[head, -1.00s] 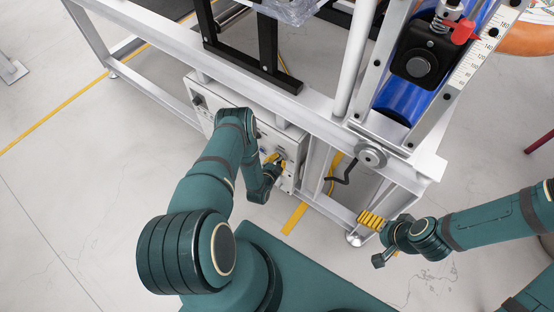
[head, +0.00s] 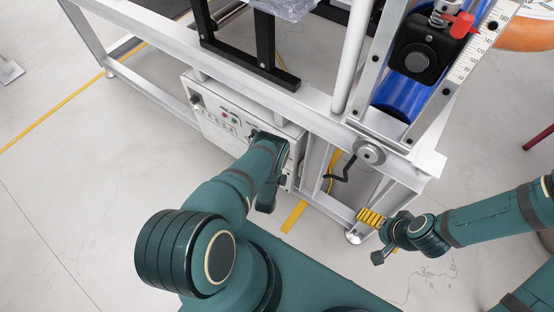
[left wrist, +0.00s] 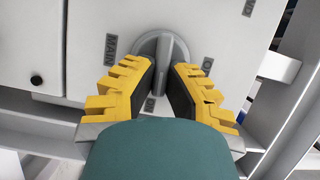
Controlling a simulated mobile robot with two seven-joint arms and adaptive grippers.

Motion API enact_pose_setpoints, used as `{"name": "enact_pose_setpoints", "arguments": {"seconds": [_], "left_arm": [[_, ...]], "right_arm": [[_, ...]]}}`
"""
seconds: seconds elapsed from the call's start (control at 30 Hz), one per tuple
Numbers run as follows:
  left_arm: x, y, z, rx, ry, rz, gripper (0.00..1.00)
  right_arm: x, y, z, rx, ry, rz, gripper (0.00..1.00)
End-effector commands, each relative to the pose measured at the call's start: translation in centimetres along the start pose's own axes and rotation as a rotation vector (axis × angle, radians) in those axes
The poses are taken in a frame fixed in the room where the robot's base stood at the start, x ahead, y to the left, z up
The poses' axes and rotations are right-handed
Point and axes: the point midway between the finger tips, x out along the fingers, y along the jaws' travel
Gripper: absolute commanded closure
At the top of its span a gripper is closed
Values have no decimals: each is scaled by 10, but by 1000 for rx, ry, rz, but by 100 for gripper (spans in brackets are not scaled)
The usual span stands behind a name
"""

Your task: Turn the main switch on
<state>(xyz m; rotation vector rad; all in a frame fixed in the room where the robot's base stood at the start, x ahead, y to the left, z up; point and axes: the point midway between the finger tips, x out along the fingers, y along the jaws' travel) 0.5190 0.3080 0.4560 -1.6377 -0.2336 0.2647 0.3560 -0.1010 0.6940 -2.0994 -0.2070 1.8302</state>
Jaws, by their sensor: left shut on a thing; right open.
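The main switch (left wrist: 160,58) is a grey rotary knob on a round base, on a pale panel marked "MAIN" in the left wrist view. Its handle lies roughly upright in that picture. My left gripper (left wrist: 160,88) has its yellow, dark-padded fingers on either side of the handle and is shut on it. In the head view my own left arm hides the switch and that gripper at the right part of the control box (head: 222,130). My right gripper (head: 373,238) is open and empty, low beside the frame's corner leg.
The control box hangs under the white metal frame (head: 310,105), with small buttons (head: 230,118) on its face. A black cable (head: 345,170) hangs right of it. A blue cylinder (head: 405,95) stands above right.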

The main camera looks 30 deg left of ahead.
Motion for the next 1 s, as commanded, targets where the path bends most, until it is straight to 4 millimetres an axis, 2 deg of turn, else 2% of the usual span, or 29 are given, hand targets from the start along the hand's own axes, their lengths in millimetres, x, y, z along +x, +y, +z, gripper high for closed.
{"name": "enact_pose_setpoints", "arguments": {"seconds": [0.3,0.77,0.8,0.83,0.87,1.0], "left_arm": [[2,0,0,83,0,-37,100],[2,0,1,93,-2,-42,100],[2,0,1,93,-2,-41,72],[2,0,1,93,-2,-41,62],[2,0,1,92,-2,-41,58],[1,0,1,92,-1,-40,58]], "right_arm": [[0,0,0,0,0,0,0],[0,0,0,0,0,0,0],[0,0,0,0,0,0,0],[0,0,0,0,0,0,0],[0,0,0,0,0,0,0],[0,0,0,0,0,0,0]]}}
